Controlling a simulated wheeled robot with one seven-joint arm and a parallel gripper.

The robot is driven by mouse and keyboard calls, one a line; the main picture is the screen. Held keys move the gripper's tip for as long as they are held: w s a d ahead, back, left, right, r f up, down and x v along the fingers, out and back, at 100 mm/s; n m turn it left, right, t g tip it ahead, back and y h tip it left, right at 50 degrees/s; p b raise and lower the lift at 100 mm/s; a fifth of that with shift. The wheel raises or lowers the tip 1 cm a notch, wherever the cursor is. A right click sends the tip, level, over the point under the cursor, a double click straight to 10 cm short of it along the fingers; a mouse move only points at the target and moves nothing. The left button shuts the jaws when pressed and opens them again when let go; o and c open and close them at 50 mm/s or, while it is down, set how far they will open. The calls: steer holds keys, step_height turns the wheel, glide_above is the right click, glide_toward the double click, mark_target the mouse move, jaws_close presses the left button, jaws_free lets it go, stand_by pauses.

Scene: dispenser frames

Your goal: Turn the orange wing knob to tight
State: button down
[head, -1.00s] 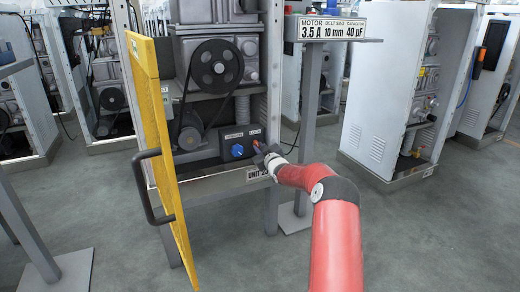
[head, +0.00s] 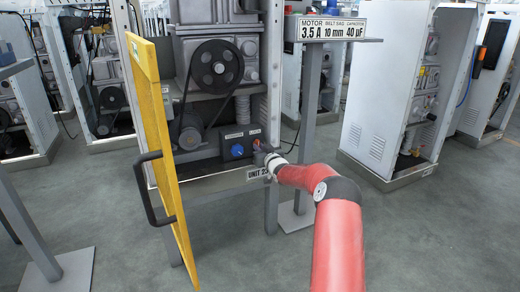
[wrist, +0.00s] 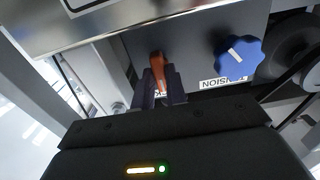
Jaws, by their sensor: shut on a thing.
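The orange wing knob (wrist: 157,70) sits on the dark control box, beside the blue tension knob (wrist: 238,58). In the wrist view it stands between the two dark fingers of my gripper (wrist: 162,88), which are shut on it. A white mark shows on its face, and its label is mostly covered by the fingers. In the head view my gripper (head: 264,153) is at the right end of the control box (head: 228,150).
A yellow door (head: 160,130) with a dark handle (head: 150,190) stands open at the left of the cabinet. A belt pulley (head: 216,64) is above the box. A post with a sign (head: 332,28) stands right of the cabinet.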

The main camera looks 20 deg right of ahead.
steer(key=c, duration=1.4)
jaws_free()
steer(key=shift+c, duration=0.2)
steer(key=s, duration=0.7)
steer(key=shift+s, duration=0.4)
